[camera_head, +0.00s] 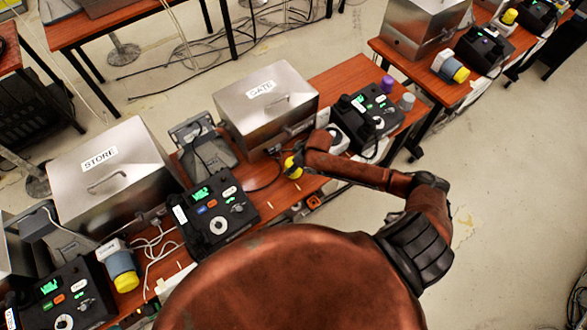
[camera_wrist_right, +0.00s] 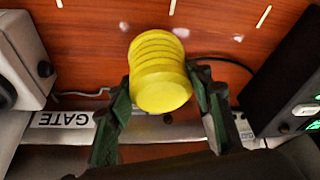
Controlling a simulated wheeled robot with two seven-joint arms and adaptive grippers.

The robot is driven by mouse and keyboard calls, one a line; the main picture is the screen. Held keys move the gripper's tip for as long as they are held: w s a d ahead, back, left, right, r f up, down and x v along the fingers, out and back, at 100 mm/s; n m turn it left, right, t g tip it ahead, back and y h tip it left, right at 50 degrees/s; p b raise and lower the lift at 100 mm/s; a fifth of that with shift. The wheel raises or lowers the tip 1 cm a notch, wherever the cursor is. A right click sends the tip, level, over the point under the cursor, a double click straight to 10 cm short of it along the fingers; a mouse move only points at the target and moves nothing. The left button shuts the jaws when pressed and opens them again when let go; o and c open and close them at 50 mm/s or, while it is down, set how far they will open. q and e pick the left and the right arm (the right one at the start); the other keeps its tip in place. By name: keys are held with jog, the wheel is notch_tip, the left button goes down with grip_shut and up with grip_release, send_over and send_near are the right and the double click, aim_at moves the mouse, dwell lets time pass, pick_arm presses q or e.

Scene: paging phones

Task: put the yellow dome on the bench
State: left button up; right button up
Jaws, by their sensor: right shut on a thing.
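The yellow dome (camera_head: 292,167) is at the front edge of the reddish wooden bench (camera_head: 262,201), in front of the box labelled GATE. In the right wrist view the dome (camera_wrist_right: 160,72) is round and ribbed, between the two dark fingers of my right gripper (camera_wrist_right: 165,103). The gripper is shut on it. The wood of the bench (camera_wrist_right: 95,35) fills the background there. I cannot tell whether the dome touches the bench. In the head view my right gripper (camera_head: 299,160) is small and partly hidden by its own arm. My left gripper is not in view.
The metal GATE box (camera_head: 250,120) stands behind the dome. A black phone console (camera_head: 215,213) is to the left, another (camera_head: 366,115) to the right. A metal STORE box (camera_head: 85,195) and a blue-and-yellow cylinder (camera_head: 120,265) are further left. Cables lie between them.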

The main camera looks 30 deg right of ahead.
notch_tip(320, 180, down, 3)
jog(key=shift+w+d+f, duration=0.1)
jog(key=shift+f, duration=0.05)
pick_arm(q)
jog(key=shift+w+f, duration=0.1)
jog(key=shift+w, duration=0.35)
pick_arm(e)
jog(key=shift+f, duration=0.15)
jog(key=o, duration=1.2)
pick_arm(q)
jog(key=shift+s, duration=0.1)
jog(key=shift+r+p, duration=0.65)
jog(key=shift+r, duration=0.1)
pick_arm(e)
jog(key=v, duration=1.2)
